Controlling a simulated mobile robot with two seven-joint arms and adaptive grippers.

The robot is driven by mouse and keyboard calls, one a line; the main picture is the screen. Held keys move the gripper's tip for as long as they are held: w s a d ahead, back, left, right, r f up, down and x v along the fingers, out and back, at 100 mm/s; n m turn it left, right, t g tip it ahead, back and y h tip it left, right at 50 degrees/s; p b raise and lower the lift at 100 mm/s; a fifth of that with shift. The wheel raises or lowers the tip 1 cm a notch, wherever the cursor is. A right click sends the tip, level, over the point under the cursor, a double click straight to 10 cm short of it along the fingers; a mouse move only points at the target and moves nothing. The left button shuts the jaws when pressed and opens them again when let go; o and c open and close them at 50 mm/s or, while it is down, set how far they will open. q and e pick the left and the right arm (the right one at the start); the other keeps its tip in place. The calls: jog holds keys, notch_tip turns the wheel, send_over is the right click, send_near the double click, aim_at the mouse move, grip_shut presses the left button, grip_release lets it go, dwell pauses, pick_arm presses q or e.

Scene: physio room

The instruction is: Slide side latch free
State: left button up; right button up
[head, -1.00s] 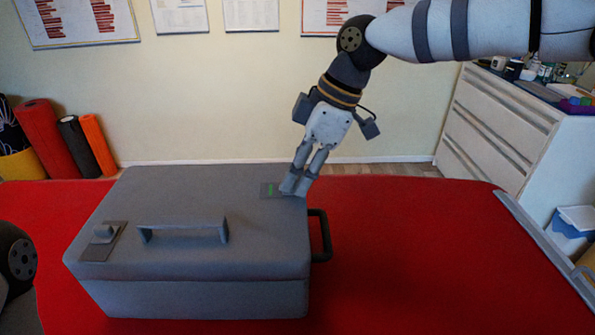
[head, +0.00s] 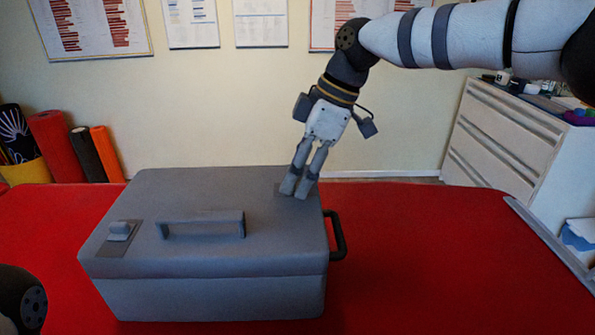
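A grey case (head: 205,297) stands on the red table top, its lid down. A latch plate with a raised grey knob (head: 119,230) is on the lid's left side. A second, darker latch plate (head: 281,188) is on the right side, mostly hidden by my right gripper (head: 295,188). That gripper points down, its fingertips at this plate, close together with a narrow gap. Any knob there is hidden, so I cannot tell whether the fingers hold it. My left gripper is out of view; only a dark part of my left arm shows at lower left.
A bar handle (head: 201,224) stands up on the lid and a dark handle (head: 337,236) sticks out on the case's right side. The red table (head: 440,260) is clear to the right. A white drawer unit (head: 510,140) stands beyond it.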

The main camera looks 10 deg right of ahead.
jog(key=v, duration=1.2)
